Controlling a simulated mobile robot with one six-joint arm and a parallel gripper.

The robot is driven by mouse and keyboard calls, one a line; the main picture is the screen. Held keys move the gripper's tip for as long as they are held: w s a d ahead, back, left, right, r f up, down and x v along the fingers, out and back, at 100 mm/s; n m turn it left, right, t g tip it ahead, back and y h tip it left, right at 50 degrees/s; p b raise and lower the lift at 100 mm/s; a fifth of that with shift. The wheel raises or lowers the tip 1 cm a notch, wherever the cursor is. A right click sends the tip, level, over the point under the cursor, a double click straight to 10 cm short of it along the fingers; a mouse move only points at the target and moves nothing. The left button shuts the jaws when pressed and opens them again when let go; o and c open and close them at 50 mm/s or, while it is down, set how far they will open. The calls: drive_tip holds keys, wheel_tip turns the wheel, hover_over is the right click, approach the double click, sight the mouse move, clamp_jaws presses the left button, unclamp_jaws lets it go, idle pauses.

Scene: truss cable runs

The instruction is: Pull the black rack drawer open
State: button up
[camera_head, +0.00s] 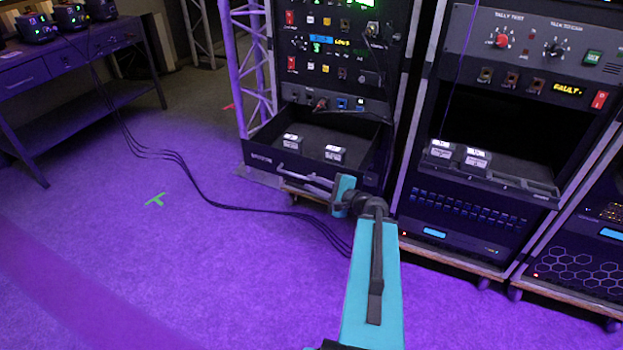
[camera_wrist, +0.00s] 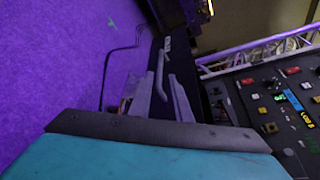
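The black rack drawer (camera_head: 262,158) is slid out of the left rack, its inside showing two small labelled boxes (camera_head: 333,153). Its grey bar handle (camera_head: 290,174) runs along the front; it also shows in the wrist view (camera_wrist: 160,66). My gripper (camera_head: 318,187) is at the right part of the handle, in front of the drawer. In the wrist view my gripper's two grey fingers (camera_wrist: 161,88) stand apart with a dark gap between them, and the near end of the handle reaches in between. Contact with the handle is not clear.
A second rack (camera_head: 470,215) with an open shelf of labelled boxes (camera_head: 476,158) stands close on the right. A truss upright (camera_head: 246,70) is left of the drawer. Black cables (camera_head: 190,180) lie on the floor.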

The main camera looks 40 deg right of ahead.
drive_tip(key=shift+p+v, duration=1)
drive_tip(key=shift+v, duration=0.1)
drive_tip(key=shift+a+r, duration=0.1)
